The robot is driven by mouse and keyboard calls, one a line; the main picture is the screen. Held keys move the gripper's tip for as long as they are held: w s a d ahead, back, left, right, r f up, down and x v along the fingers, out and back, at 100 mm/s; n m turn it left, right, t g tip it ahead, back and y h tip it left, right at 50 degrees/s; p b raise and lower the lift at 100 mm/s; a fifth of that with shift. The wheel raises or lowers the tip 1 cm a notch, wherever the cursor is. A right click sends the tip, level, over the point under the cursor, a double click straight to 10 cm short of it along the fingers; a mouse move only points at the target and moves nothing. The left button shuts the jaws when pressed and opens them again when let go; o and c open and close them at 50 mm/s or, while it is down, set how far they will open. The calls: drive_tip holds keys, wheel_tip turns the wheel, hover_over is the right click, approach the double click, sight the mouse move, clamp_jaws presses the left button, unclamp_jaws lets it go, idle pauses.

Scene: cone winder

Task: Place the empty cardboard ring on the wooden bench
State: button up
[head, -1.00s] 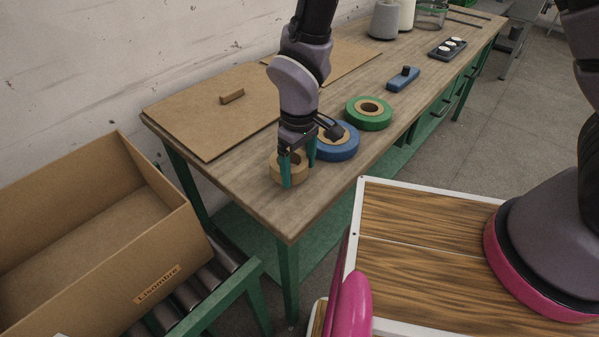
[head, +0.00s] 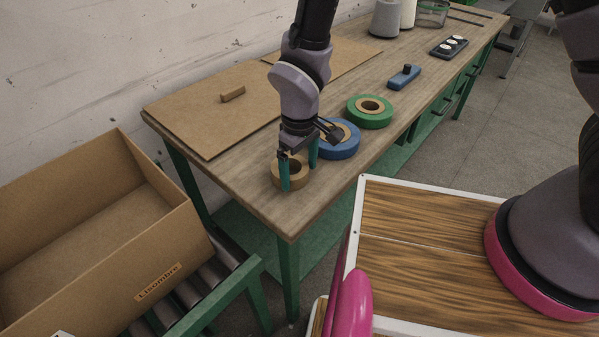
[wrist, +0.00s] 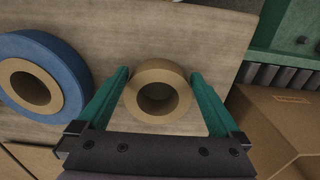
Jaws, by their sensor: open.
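The empty cardboard ring (head: 291,178) lies flat on the near end of the wooden bench (head: 283,213). In the wrist view the brown ring (wrist: 144,78) sits between my two green fingers, with a gap showing on the right side. My gripper (head: 299,177) is open and its fingers straddle the ring from above. In the wrist view the gripper (wrist: 160,85) shows both fingertips apart. The ring's hole is empty. The bench top (wrist: 190,35) also shows there.
A blue roll (head: 340,148) lies close beside the ring, and a green roll (head: 369,119) lies beyond it. Cardboard sheets (head: 195,118) cover the wall side of the bench. An open cardboard box (head: 160,255) stands at left on rollers. The bench's near corner is clear.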

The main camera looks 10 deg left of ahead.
wheel_tip(320, 180, up, 11)
drive_tip(key=w+d+r+m+t+y, duration=0.1)
drive_tip(key=w+d+r+m, duration=0.3)
drive_tip(key=w+d+r, duration=0.45)
drive_tip(key=w+d+r+m+t+y, duration=0.15)
drive_tip(key=w+d+r+m, duration=0.35)
drive_tip(key=d+r, duration=0.65)
drive_tip(key=s+d+r+m+t, duration=0.2)
drive_tip(key=s+d+r+m, duration=0.1)
drive_tip(key=d, duration=0.5)
drive_tip(key=s+d+r+m+t, duration=0.2)
drive_tip(key=s+d+r+m, duration=0.1)
drive_tip(key=d+r, duration=0.5)
drive_tip(key=shift+d+m+t, duration=0.35)
drive_tip(key=shift+d+m, duration=0.35)
drive_tip(key=shift+m, duration=0.2)
